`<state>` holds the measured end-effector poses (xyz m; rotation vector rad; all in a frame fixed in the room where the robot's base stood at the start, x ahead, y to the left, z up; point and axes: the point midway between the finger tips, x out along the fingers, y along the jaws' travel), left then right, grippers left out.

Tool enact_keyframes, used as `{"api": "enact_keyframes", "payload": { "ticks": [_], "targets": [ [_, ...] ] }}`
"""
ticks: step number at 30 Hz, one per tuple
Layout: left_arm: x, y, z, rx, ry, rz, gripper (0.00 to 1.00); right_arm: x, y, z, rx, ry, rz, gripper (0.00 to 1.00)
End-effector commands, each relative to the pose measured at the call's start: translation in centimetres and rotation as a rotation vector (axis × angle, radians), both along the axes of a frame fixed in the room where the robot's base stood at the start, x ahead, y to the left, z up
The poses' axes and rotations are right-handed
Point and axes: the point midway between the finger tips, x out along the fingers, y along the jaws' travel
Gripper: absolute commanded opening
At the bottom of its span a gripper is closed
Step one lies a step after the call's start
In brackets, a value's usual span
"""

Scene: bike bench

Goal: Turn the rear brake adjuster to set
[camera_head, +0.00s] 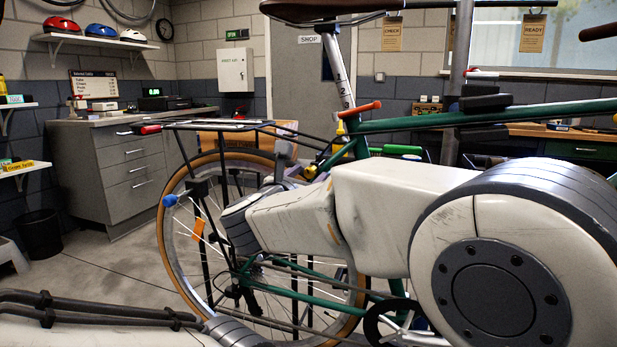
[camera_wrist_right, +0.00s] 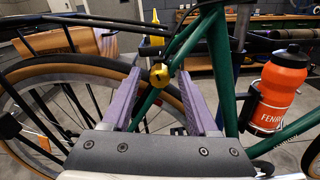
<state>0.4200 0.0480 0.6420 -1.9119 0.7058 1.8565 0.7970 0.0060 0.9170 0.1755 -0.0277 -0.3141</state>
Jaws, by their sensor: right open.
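A yellow round knob, which looks like the rear brake adjuster (camera_wrist_right: 159,75), sits on the green frame near the seat tube. In the head view a small yellow spot (camera_head: 310,171) shows at that place, mostly covered by my right gripper. My right gripper (camera_wrist_right: 160,84) is open, its two purple fingers on either side of the knob, with visible gaps to both. The knob lies between the fingertips in the picture; its exact depth is hard to tell. The bike (camera_head: 400,123) stands upright. My left gripper is out of view; only part of the left arm shows.
The rear wheel (camera_head: 172,245) and rack (camera_head: 225,126) are left of the knob. The seat tube and an orange-red lever (camera_head: 360,108) rise beside it. An orange bottle (camera_wrist_right: 276,90) is on the frame at right. A grey cabinet (camera_head: 125,165) stands behind; the floor between is clear.

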Motion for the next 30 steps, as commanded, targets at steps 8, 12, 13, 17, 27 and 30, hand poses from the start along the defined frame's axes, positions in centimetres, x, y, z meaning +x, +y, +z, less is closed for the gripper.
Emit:
{"api": "enact_keyframes", "payload": {
  "ticks": [8,12,13,17,27,30],
  "targets": [
    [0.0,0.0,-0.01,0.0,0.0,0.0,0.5,0.21,-0.04,0.0,-0.001,0.0,0.001,0.6],
    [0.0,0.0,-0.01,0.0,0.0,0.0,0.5,0.2,-0.04,-0.01,-0.001,0.0,0.001,0.14],
    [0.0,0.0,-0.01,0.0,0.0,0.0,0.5,0.2,-0.04,-0.01,-0.001,0.0,0.001,0.02],
    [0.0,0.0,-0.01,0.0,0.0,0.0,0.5,0.18,-0.05,-0.02,-0.002,0.0,0.001,0.0],
    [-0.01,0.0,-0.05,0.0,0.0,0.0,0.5,0.17,-0.06,-0.04,-0.07,0.024,0.001,0.0],
    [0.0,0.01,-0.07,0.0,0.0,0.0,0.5,0.17,-0.07,-0.04,-0.127,0.041,0.001,0.0]
  ]
}}
